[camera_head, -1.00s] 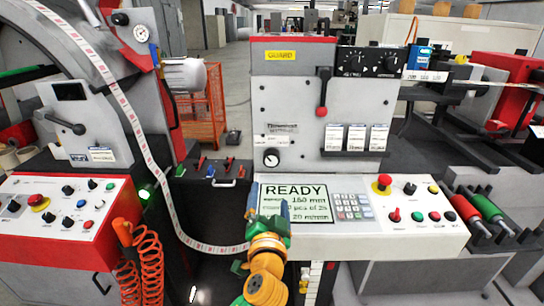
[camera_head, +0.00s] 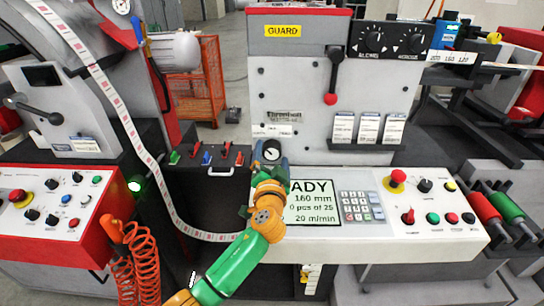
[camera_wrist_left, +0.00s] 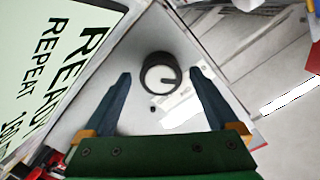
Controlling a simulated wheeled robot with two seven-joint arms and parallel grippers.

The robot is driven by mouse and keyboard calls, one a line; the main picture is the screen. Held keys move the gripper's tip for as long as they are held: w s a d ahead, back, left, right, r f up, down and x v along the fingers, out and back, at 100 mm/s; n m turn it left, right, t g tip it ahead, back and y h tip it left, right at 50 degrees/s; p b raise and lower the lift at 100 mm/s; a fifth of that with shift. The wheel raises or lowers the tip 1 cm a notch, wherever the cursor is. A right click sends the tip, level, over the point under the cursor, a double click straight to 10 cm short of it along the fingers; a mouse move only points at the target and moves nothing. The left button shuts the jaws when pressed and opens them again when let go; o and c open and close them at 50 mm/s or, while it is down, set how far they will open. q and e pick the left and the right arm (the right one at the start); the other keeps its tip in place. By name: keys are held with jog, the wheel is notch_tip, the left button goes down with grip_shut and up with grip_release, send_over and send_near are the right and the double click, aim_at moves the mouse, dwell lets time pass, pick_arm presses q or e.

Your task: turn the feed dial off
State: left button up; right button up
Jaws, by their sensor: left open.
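A round dial with a black rim and white face (camera_head: 271,151) sits low on the left of the grey machine front. It also shows in the left wrist view (camera_wrist_left: 158,76), with a short dark mark pointing right; its lettering is too small to read. My left gripper (camera_head: 270,166) is open just in front of and below this dial. In the left wrist view its two blue fingers stand either side of the dial, apparently not touching it. My right gripper is not in view.
The display screen (camera_head: 315,205) reads partly "READY", with my left arm covering its left side. A keypad (camera_head: 356,206) and a red button (camera_head: 397,178) are to its right. Two black knobs (camera_head: 393,41) sit higher up. A label strip (camera_head: 133,130) hangs at the left.

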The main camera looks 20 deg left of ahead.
pick_arm(q)
jog(key=shift+s+r, duration=0.1)
jog(key=shift+s, duration=0.05)
jog(key=shift+c, duration=0.9)
jog(key=c, duration=1.2)
jog(key=shift+m, duration=0.3)
jog(key=m+p, duration=0.1)
jog(key=m, duration=0.2)
jog(key=shift+r, duration=0.1)
jog(key=shift+m+p, duration=0.5)
jog(key=shift+m, duration=1.5)
jog(key=o, duration=1.4)
